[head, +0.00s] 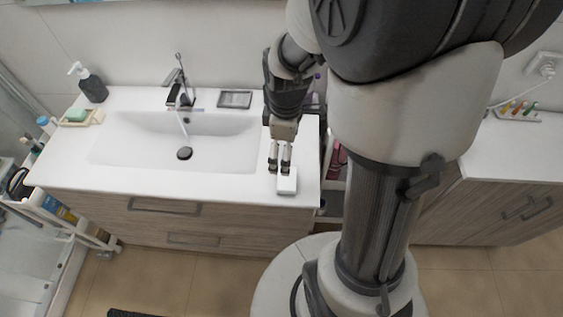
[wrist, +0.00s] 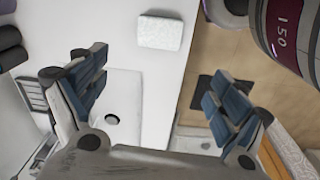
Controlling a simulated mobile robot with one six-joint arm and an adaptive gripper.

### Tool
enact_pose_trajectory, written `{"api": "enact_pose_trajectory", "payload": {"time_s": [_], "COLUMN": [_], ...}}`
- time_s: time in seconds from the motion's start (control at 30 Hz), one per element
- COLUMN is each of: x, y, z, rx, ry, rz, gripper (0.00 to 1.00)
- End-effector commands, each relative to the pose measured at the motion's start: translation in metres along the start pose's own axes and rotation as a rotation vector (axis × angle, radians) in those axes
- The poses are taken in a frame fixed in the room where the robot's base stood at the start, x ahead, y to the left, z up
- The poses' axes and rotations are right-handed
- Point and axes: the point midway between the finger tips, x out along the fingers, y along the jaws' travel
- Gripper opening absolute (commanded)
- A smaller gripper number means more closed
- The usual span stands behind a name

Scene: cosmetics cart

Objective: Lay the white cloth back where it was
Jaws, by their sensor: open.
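The white cloth (head: 287,182) is a small folded block lying flat on the white sink counter, close to its front right edge. In the wrist view the cloth (wrist: 160,32) shows beyond the fingertips, with a finely textured top, near the counter's edge. My gripper (head: 279,168) points down over the right part of the counter, just behind the cloth in the head view. Its two fingers stand apart in the wrist view (wrist: 158,70), with nothing between them. The cloth appears free of the fingers. The height of the fingertips above the counter is hard to tell.
The sink basin (head: 215,146) with its faucet (head: 181,85) lies left of my gripper. A dark rectangular dish (head: 234,99) sits behind the basin. A soap dispenser (head: 88,83) and green soap (head: 77,115) stand at far left. The counter ends just right of the cloth.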

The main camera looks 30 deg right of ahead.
Motion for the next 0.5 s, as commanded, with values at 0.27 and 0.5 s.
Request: {"api": "enact_pose_trajectory", "payload": {"time_s": [0.27, 0.5], "x": [-0.107, -0.154], "y": [-0.066, -0.126], "z": [-0.011, 0.002], "rx": [0.387, 0.703], "ry": [0.13, 0.275], "rz": [0.126, 0.155], "gripper": [0.91, 0.91]}}
